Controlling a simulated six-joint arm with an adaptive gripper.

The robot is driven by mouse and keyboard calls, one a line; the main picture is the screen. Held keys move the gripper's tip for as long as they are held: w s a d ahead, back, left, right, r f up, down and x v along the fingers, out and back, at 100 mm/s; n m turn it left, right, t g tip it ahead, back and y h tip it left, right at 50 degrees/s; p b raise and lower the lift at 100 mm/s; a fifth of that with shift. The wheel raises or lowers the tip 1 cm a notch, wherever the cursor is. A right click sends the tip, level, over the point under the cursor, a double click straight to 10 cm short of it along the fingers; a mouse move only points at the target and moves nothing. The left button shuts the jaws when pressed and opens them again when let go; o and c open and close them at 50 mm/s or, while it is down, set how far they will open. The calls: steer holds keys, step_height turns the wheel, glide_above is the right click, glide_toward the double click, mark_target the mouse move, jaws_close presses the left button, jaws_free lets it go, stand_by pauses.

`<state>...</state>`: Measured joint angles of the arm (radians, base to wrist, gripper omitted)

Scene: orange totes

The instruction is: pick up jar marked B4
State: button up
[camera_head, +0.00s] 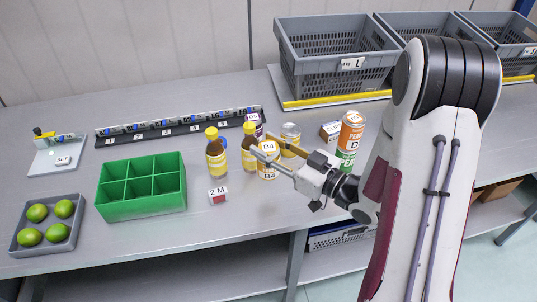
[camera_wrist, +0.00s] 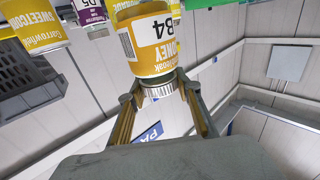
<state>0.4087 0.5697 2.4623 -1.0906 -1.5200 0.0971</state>
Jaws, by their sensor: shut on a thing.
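The jar marked B4 (camera_head: 268,172) has a yellow label and a pale lid. In the wrist view the jar (camera_wrist: 152,45) shows the word HONEY and its B4 mark. My gripper (camera_head: 270,153) reaches in from the right with its fingers on either side of the jar's top. In the wrist view the gripper (camera_wrist: 159,92) is shut on the jar at its lid end. I cannot tell whether the jar's base touches the table.
Two yellow-capped bottles (camera_head: 216,158) (camera_head: 249,153) stand left of the jar. Grey crates (camera_head: 340,75) stand behind.

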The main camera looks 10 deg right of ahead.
steer(key=shift+r, duration=1.05)
steer(key=shift+d, duration=0.1)
